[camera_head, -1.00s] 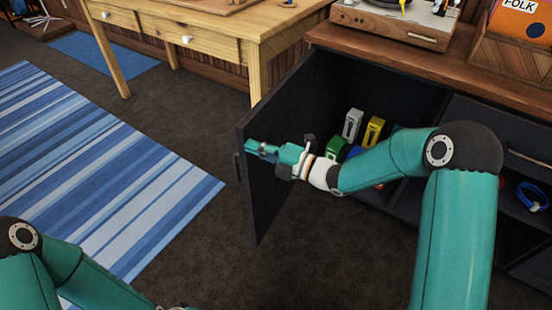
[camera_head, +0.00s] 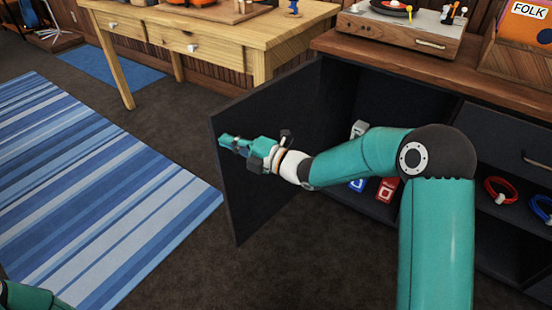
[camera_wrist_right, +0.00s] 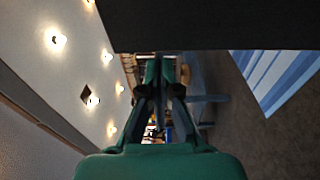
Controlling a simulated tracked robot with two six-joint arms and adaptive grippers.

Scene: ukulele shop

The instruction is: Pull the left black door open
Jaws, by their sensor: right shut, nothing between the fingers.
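The left black door (camera_head: 265,185) stands swung well open from the dark cabinet, its inner face turned toward me in the head view. My right gripper (camera_head: 226,141) is shut and empty, at the inner face of the door close to its free edge; I cannot tell if it touches. In the right wrist view the gripper (camera_wrist_right: 160,75) points past a dark panel (camera_wrist_right: 215,25), likely the door. The door's handle is hidden on its outer side. My left arm barely shows at the lower left corner, and its gripper is out of view.
The open compartment holds a blue item (camera_head: 357,184) and a red item (camera_head: 388,189). A wooden table (camera_head: 262,50) stands behind the door. A turntable (camera_head: 400,30) sits on the cabinet top.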

